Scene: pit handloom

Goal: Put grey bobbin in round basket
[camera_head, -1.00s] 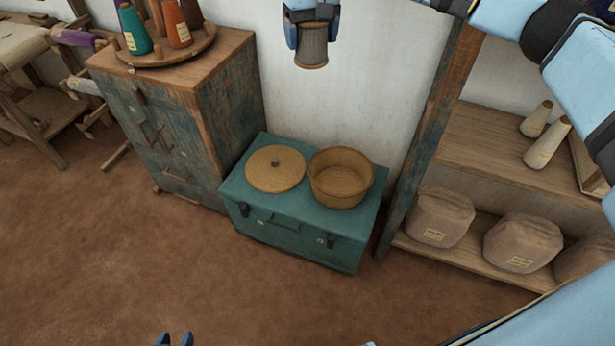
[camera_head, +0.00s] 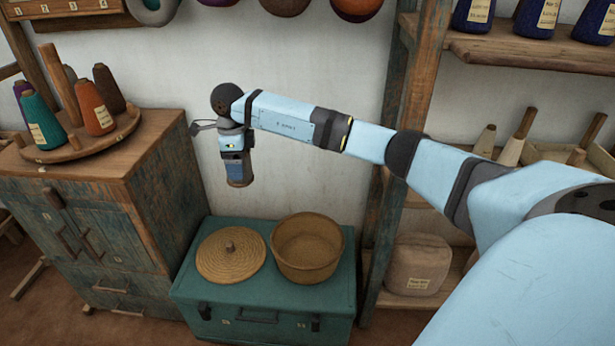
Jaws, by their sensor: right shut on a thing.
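My right gripper (camera_head: 236,160) points down and is shut on the grey bobbin (camera_head: 239,179). Its fingers cover most of the bobbin, and only the lower part shows clearly. The bobbin hangs upright in the air, in the picture above the round woven lid. The round basket (camera_head: 307,249) is open and looks empty. It stands on the green chest (camera_head: 188,290), to the right of and lower than the bobbin in the picture. My left gripper is out of view.
The round lid (camera_head: 230,255) lies on the chest beside the basket. A worn cabinet (camera_head: 95,235) at left bears a round stand with several yarn cones (camera_head: 98,113). A wooden post (camera_head: 408,110) and shelves with a cloth bag (camera_head: 418,263) stand at right.

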